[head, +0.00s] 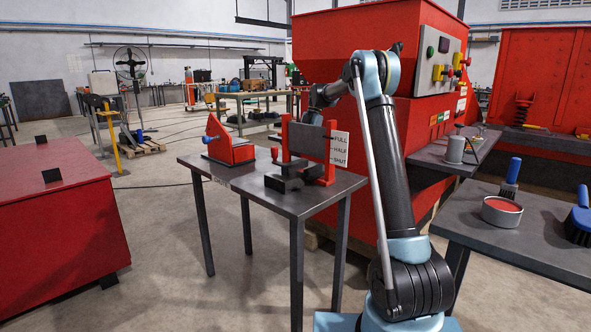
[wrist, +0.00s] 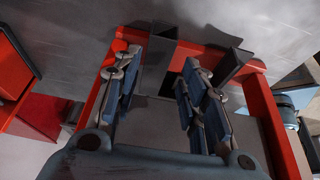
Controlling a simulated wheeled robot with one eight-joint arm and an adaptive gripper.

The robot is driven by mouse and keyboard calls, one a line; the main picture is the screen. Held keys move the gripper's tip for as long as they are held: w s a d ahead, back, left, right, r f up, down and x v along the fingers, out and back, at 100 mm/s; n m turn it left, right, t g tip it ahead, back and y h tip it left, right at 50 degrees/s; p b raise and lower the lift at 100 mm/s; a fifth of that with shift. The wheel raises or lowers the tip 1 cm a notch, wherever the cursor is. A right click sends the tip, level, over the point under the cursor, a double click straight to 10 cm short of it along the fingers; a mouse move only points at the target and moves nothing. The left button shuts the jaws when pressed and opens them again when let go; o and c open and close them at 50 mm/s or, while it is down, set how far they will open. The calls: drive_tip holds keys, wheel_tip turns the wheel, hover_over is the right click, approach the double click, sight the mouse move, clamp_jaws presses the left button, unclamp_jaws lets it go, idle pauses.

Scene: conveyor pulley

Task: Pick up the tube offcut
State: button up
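No piece can be made out for sure as the tube offcut. In the wrist view, a dark angular piece (wrist: 158,57) shows between and beyond my fingertips, and I cannot tell if it is the offcut. My gripper (wrist: 160,72) is open, its two blue-grey fingers apart with no object visibly clamped. In the head view, its end is above the grey plate (head: 306,141) of the red upright frame (head: 329,166), and the fingers are not clear. A dark block (head: 284,184) lies on the table in front of that frame.
The small dark table (head: 227,175) also holds a red bracket (head: 229,149) at its left. A red machine (head: 330,45) stands behind. On the right bench (head: 523,235) are a red-filled tin (head: 502,211) and brushes (head: 511,180).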

sight(299, 161)
drive_tip(key=shift+s+a+f, duration=0.15)
drive_tip(key=shift+s+f, duration=0.05)
drive_tip(key=shift+f, duration=0.4)
drive_tip(key=f, duration=0.1)
drive_tip(key=s+a+f, duration=0.2)
drive_tip(key=shift+f, duration=0.3)
drive_tip(key=shift+s+f, duration=0.1)
drive_tip(key=shift+f, duration=0.35)
clamp_jaws()
